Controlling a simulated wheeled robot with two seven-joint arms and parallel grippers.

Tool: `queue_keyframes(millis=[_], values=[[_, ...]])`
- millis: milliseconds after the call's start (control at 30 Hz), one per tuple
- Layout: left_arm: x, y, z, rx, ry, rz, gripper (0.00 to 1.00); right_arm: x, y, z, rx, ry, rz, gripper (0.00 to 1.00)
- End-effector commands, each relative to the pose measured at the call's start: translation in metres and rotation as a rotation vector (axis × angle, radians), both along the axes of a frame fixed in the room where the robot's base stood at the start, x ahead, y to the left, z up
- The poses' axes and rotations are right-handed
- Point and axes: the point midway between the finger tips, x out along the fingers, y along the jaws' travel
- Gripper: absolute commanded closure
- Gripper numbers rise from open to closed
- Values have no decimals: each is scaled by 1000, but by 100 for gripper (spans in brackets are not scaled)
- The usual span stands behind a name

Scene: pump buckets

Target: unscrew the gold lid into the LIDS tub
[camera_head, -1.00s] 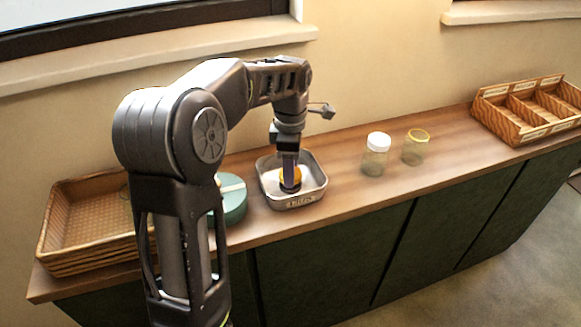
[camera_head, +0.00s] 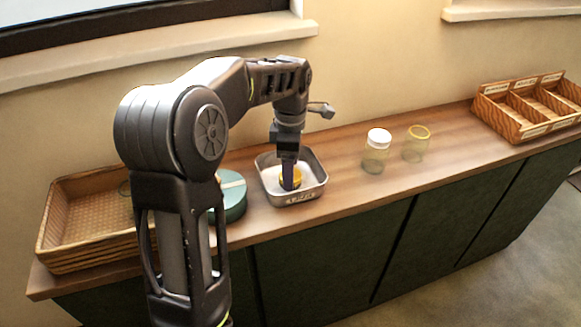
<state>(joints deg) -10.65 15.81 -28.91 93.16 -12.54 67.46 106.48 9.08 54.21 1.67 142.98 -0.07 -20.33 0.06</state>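The gold lid (camera_head: 297,174) is inside the grey metal tub (camera_head: 300,197), which has a small label on its front too small to read. My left gripper (camera_head: 289,183) points down into the tub at the lid, and its fingers hide part of it. I cannot tell whether the fingers are shut on the lid or apart from it. A clear jar with a gold rim (camera_head: 415,146) stands upright on the counter to the right and looks open on top. My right gripper is not in view.
A clear jar with a white lid (camera_head: 375,157) stands between the tub and the gold-rimmed jar. A wicker basket (camera_head: 75,225) and a round green tin (camera_head: 234,203) are on the left. The counter between is clear.

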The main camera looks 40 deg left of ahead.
Motion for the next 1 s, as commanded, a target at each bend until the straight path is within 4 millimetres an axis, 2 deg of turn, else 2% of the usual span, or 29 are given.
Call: queue_keyframes(millis=[133,233,467,500,633,800,1000], values=[[1,0,14,1,-3,0,30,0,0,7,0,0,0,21],[1,0,25,1,-5,-1,30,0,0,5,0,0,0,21],[1,0,75,1,-6,0,30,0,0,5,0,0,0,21],[1,0,90,1,-4,0,30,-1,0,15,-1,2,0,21],[0,0,117,0,-1,0,30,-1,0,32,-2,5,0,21],[0,0,130,0,-1,0,30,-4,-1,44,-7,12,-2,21],[0,0,132,0,-1,0,30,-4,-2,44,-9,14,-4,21]])
